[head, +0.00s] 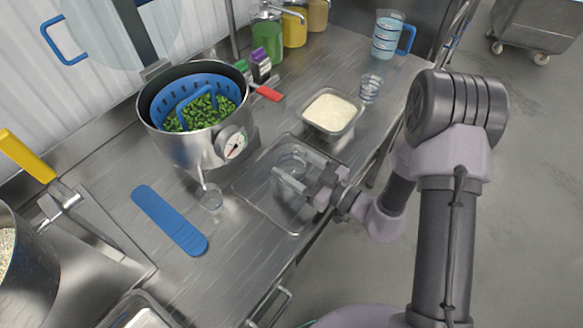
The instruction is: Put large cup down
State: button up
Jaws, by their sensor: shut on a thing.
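My gripper (289,163) reaches in from the right over a clear shallow tray (255,188) on the steel counter. Its fingers are shut on a clear cup (292,158), which I take to be the large cup. The cup is transparent and partly covered by the fingers. It looks upright, in or just above the tray; I cannot tell whether its base touches the tray floor.
A steel pot (185,152) with a blue basket of green pieces stands left of the tray. A small clear cup (211,198) and a blue paddle (168,219) lie nearby. Behind are a white-filled pan (330,129), a striped cup (370,88) and a blue-handled jug (386,40).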

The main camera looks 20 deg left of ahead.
aim_at(296, 156)
jog(key=shift+s+d+r+p, duration=0.1)
jog(key=shift+d+r+p, duration=0.1)
jog(key=shift+r+p, duration=0.65)
jog(key=shift+d+r+p, duration=0.2)
jog(key=shift+r+p, duration=0.35)
jog(key=shift+r, duration=0.55)
jog(key=r+p+v, duration=0.1)
jog(key=p+v, duration=0.2)
jog(key=v, duration=1.2)
jog(key=w+d+f+m+t+h+b, duration=0.4)
jog(key=w+d+m+t+h+b, duration=0.2)
jog(key=d, duration=0.5)
jog(key=w+m+t+h, duration=0.1)
jog(key=w+t+h, duration=0.1)
jog(key=w, duration=0.1)
jog(key=shift+w+m+t, duration=0.15)
jog(key=shift+m+t, duration=0.25)
